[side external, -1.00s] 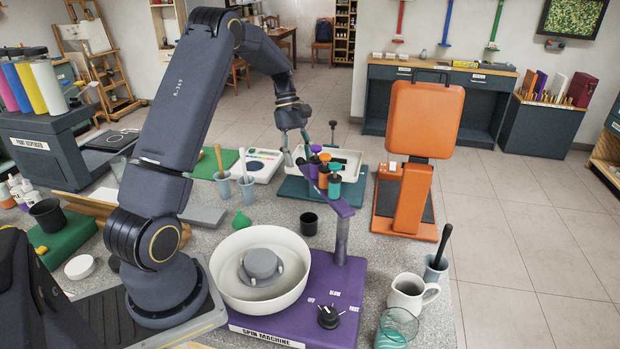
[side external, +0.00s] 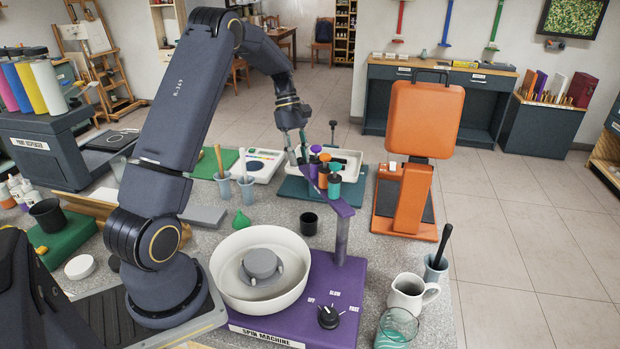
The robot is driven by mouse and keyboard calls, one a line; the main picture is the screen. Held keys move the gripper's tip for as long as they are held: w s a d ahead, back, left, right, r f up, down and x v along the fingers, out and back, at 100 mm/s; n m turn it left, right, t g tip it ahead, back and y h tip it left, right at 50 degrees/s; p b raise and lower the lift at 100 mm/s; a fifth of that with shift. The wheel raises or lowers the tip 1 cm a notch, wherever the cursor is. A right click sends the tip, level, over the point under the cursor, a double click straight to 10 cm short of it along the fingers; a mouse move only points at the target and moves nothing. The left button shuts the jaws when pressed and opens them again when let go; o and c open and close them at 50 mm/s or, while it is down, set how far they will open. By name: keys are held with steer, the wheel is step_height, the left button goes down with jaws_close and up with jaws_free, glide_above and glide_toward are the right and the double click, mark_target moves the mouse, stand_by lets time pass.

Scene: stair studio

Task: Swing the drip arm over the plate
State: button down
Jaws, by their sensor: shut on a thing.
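The purple drip arm (side external: 342,208) sits on a grey post (side external: 341,243) at the back right of the spin machine (side external: 345,285). It points away to the back and left, carrying several small coloured bottles (side external: 323,178). The grey round plate (side external: 262,265) lies inside the white bowl (side external: 228,284), in front of the post and to its left. The drip arm is not over the plate. My gripper (side external: 299,160) points down at the arm's far end and is shut on it. The exact contact is small and partly hidden by the bottles.
A black cup (side external: 308,224) stands just behind the bowl. A white tray on a teal base (side external: 294,187) lies behind the drip arm, and an orange press (side external: 412,195) stands to the right. A white jug (side external: 408,294) and a glass (side external: 397,326) stand at the front right.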

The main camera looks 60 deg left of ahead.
steer(key=s+d+n+t, duration=0.1)
steer(key=s+d+n, duration=0.2)
steer(key=s, duration=0.4)
steer(key=s+d+n+t, duration=0.1)
steer(key=s+d+n, duration=0.1)
steer(key=s+d, duration=0.2)
steer(key=s+d+n+t+y, duration=0.1)
steer(key=s+d+n, duration=0.2)
steer(key=s, duration=0.7)
steer(key=shift+s+d+n, duration=0.3)
steer(key=shift+s+d, duration=0.05)
steer(key=shift+d, duration=0.45)
steer(key=c, duration=0.9)
jaws_free()
steer(key=shift+c, duration=0.2)
